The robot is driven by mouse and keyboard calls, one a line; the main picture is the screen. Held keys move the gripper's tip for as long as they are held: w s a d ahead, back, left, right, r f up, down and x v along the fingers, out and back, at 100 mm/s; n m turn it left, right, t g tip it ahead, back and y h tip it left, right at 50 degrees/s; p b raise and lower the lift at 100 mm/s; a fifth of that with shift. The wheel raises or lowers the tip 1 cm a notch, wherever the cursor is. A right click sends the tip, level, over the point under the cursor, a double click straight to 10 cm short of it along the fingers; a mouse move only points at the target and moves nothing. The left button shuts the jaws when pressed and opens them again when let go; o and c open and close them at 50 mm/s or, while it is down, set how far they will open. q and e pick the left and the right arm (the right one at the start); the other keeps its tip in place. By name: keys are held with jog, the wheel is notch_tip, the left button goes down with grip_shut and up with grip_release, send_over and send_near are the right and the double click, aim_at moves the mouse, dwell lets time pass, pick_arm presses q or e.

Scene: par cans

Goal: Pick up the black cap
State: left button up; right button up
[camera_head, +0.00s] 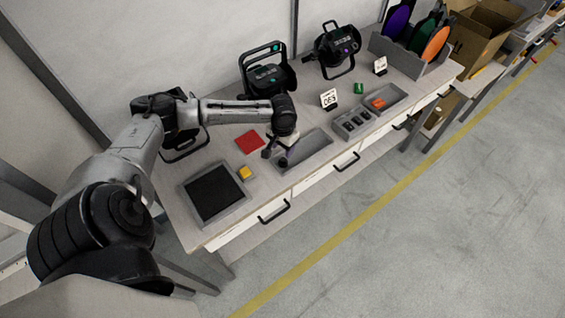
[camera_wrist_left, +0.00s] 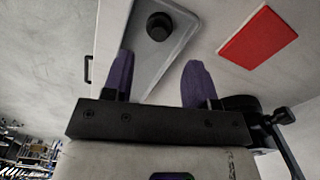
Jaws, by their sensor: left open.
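The black cap (camera_wrist_left: 159,26) is a small round dark piece lying in a grey tray (camera_wrist_left: 182,22). In the head view the cap (camera_head: 283,162) shows as a small dark spot near the left end of that tray (camera_head: 318,143), just below my left gripper. My left gripper (camera_head: 274,149) is over the tray's left end with its fingers pointing down. In the left wrist view my left gripper (camera_wrist_left: 159,60) has two purple fingers spread apart with nothing between them. The cap appears just beyond the fingertips, between their lines, and apart from them. My right gripper is not in view.
A red square (camera_head: 249,142), a yellow block (camera_head: 244,173) and a dark-floored tray (camera_head: 214,193) are at the bench's left. A slotted holder (camera_head: 353,122) and a tray with an orange piece (camera_head: 381,102) are to the right. Black par cans (camera_head: 268,74) stand behind.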

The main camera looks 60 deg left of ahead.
aim_at(283, 159)
pick_arm(q)
jog(key=shift+f+b, duration=0.3)
jog(key=shift+f, duration=1.35)
jog(key=shift+w+f+b, duration=0.15)
jog(key=shift+f+b, duration=0.3)
jog(key=shift+f, duration=1.5)
jog(key=shift+c, duration=0.2)
grip_shut()
